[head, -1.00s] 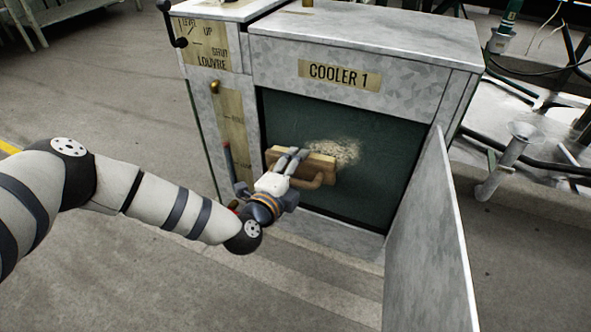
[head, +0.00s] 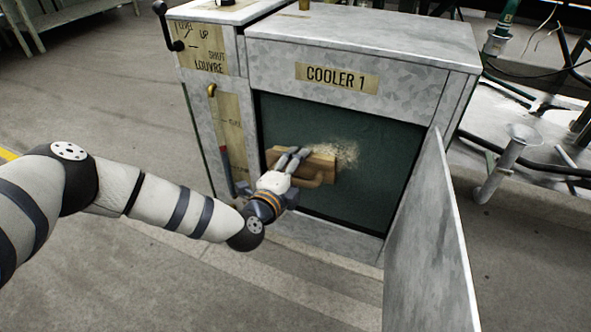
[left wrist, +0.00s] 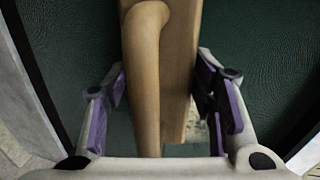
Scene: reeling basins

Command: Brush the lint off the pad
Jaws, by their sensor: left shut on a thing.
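The pad (head: 375,185) is a dark green panel upright in the open front of the cooler marked COOLER 1. A pale patch of lint (head: 336,156) clings to its upper middle. A wooden brush (head: 322,164) with a curved handle lies against the pad, partly over the lint's lower left. My left gripper (head: 291,160) is shut on the brush. In the left wrist view the brush (left wrist: 178,60) stands between the purple-lined fingers of my left gripper (left wrist: 165,105), with some lint beside its lower end. Its bristle side is hidden. My right gripper is not in view.
The cooler's metal door (head: 436,240) stands open on the right of the pad. A lever (head: 168,25) and a brass hook (head: 211,91) stick out on the louvre panel at the left. Pipes and a metal funnel (head: 508,160) are farther right. The floor in front is clear.

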